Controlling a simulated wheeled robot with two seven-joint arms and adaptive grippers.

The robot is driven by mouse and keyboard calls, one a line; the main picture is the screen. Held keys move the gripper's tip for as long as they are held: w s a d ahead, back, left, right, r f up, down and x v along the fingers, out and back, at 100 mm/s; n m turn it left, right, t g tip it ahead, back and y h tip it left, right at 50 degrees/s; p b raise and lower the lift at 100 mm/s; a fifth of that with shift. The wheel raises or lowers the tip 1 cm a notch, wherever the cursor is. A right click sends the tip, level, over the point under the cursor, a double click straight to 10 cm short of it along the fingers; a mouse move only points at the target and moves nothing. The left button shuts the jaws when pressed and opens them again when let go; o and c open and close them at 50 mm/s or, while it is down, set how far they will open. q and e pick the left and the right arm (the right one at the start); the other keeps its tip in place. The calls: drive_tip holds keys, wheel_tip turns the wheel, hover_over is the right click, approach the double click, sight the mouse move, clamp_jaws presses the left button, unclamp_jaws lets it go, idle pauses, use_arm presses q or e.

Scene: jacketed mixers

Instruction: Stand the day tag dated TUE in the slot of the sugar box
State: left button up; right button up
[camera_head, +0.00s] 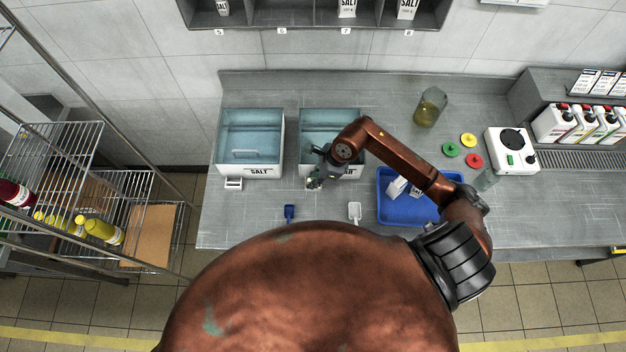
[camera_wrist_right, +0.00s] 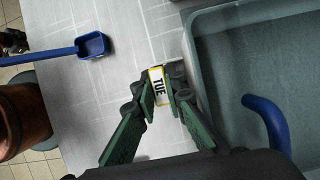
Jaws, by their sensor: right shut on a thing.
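The day tag marked TUE (camera_wrist_right: 158,87), white with a yellow edge, is between the fingertips of my right gripper (camera_wrist_right: 160,88), which is shut on it. In the head view my right gripper (camera_head: 315,181) is low at the front left corner of the right-hand bin (camera_head: 308,135). That bin's label is mostly covered by my arm, so I cannot read it fully. Its wall also shows beside the tag in the wrist view (camera_wrist_right: 197,70). No slot shows clearly under the tag. The left bin (camera_head: 227,150) is labelled SALT, with a small white holder (camera_head: 233,184) before it. My left gripper is not in view.
A blue scoop (camera_head: 289,212) and a white scoop (camera_head: 354,210) lie in front of the bins. A blue tray (camera_head: 407,215) with white packets is to the right, under my arm. A jar (camera_head: 430,107), coloured discs and a white scale (camera_head: 512,150) stand farther right.

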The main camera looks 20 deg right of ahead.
drive_tip(key=o, duration=0.8)
drive_tip(key=shift+o, duration=0.2)
drive_tip(key=shift+r, duration=0.1)
drive_tip(key=shift+w+d, duration=0.1)
drive_tip(key=shift+c, duration=1.4)
drive_tip(key=shift+o, duration=0.8)
drive_tip(key=shift+o, duration=0.2)
drive_tip(key=shift+w+r, duration=0.1)
drive_tip(key=shift+r, duration=0.05)
drive_tip(key=shift+c, duration=0.2)
